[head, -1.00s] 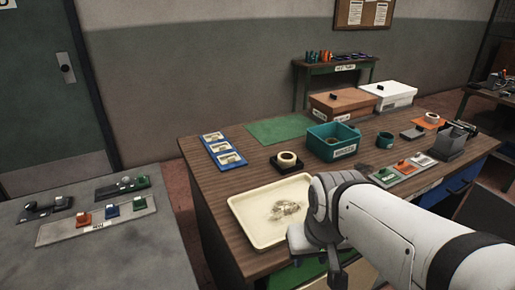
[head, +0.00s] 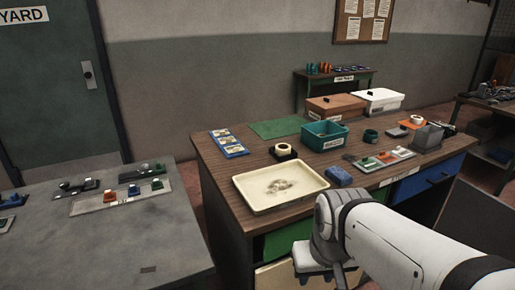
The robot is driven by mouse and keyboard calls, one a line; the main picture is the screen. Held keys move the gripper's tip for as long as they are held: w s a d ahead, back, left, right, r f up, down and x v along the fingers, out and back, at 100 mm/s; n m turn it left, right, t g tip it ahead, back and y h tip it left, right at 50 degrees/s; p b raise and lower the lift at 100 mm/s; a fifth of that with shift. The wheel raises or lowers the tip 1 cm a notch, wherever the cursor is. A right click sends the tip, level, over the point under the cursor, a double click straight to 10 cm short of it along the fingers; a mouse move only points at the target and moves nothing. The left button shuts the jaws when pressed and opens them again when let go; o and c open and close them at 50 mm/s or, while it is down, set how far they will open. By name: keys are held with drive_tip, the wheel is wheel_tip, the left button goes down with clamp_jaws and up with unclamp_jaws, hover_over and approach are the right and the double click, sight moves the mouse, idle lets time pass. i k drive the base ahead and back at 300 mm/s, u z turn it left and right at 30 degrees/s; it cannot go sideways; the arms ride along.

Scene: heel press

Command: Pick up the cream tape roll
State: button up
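A cream tape roll (head: 283,149) sits on a small dark base on the brown wooden workbench (head: 240,155), just behind the cream tray. A second pale roll (head: 416,119) lies on an orange piece at the bench's far right. My gripper (head: 318,275) hangs at the bottom of the picture, in front of the bench's near edge and well apart from the cream roll. My arm hides part of it, and its fingers do not show clearly. I see nothing held in it.
The cream tray (head: 247,190) holds a pale smudge or debris. Blue cards (head: 229,143) lie left. A grey table (head: 120,235) with small parts stands at left, across a gap.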

sight(283, 150)
drive_tip(key=z, duration=0.15)
drive_tip(key=i, duration=0.9)
drive_tip(key=u, duration=0.05)
